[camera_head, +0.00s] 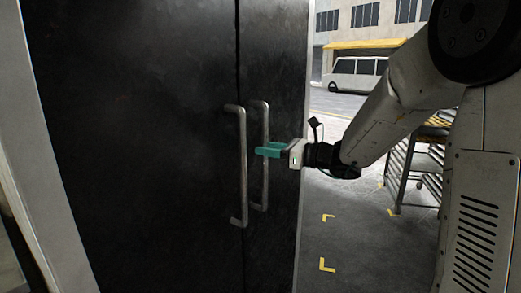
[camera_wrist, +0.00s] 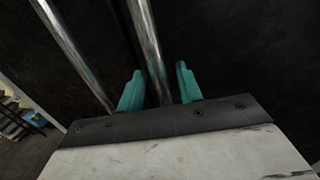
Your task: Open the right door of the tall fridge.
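The tall fridge has two dark doors, and both look shut. The left door (camera_head: 140,140) fills most of the head view. The right door (camera_head: 285,90) is the narrower strip beside it. The right door's vertical metal handle (camera_head: 265,185) stands close to the left door's handle (camera_head: 241,170). My gripper (camera_head: 268,150) is at about mid-height of the right handle. In the wrist view, my gripper's teal fingers (camera_wrist: 160,90) stand open on either side of a metal bar, the right handle (camera_wrist: 150,45), with small gaps visible. The left handle (camera_wrist: 75,50) runs outside the left finger.
A wheeled metal rack (camera_head: 400,175) stands behind my arm at the right. Open floor with yellow corner marks (camera_head: 327,265) lies right of the fridge. A white van (camera_head: 357,75) and a building show outside.

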